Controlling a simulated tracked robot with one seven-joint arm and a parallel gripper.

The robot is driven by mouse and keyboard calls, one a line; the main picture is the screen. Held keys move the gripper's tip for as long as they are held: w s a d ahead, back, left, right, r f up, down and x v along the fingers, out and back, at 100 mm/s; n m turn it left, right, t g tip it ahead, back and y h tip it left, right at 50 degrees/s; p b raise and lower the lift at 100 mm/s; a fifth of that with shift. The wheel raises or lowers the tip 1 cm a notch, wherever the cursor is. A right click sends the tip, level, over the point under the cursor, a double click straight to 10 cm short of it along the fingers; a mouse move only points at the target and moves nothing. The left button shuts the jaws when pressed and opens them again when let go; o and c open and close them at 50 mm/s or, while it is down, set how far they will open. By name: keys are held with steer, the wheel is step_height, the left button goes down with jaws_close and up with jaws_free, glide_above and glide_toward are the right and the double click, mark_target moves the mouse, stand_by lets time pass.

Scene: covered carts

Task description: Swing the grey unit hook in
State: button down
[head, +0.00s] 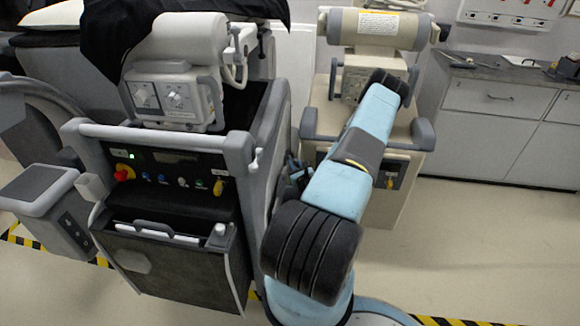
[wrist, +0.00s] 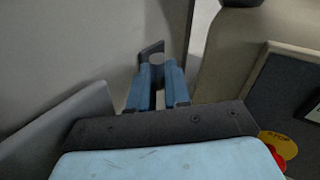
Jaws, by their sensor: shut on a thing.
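In the wrist view my gripper (wrist: 158,86) has its two blue fingers closed around a dark grey upright piece, which I take to be the hook (wrist: 152,50). Its flat tab and rounded post stand out above the fingertips, and its lower part is hidden between the fingers. The grey unit (head: 180,215) stands at the left in the head view, with a control panel and a pale push bar. In the head view my arm runs up in front of the beige unit (head: 385,210), and I cannot make out the gripper or the hook there.
The two units stand close together, with a narrow gap by my arm. A grey cabinet (head: 500,125) stands at the back right. The floor (head: 480,240) at the right is clear.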

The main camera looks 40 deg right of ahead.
steer(key=c, duration=1.2)
jaws_free()
steer(key=shift+o, duration=0.2)
steer(key=v, duration=1.3)
steer(key=shift+s+a, duration=0.1)
steer(key=shift+s, duration=0.3)
steer(key=shift+c, duration=0.5)
